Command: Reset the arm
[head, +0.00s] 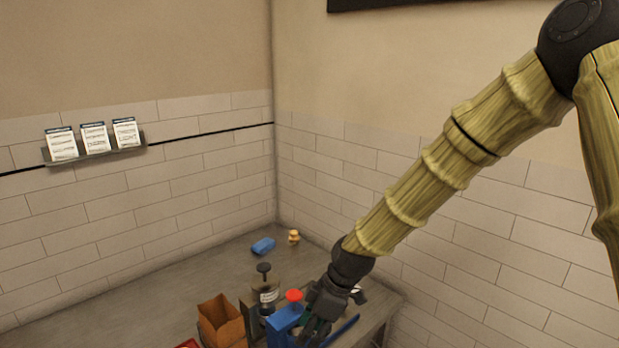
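My arm (432,182), tan and bamboo-like with dark joints, reaches from the upper right down to the counter. My dark gripper (312,326) is at its end, low over the counter near the bottom of the head view. It is right beside a blue box-like item (284,325) and overlaps its right side in the picture. I cannot tell whether they touch. The fingers are small and dark, and their opening is hard to make out.
A jar with a black knob (264,284), a red-topped item (294,296) and an orange-brown open box (219,322) crowd the gripper's left. A blue block (263,246) and a small tan figure (294,237) are farther back. The left counter (130,300) is clear.

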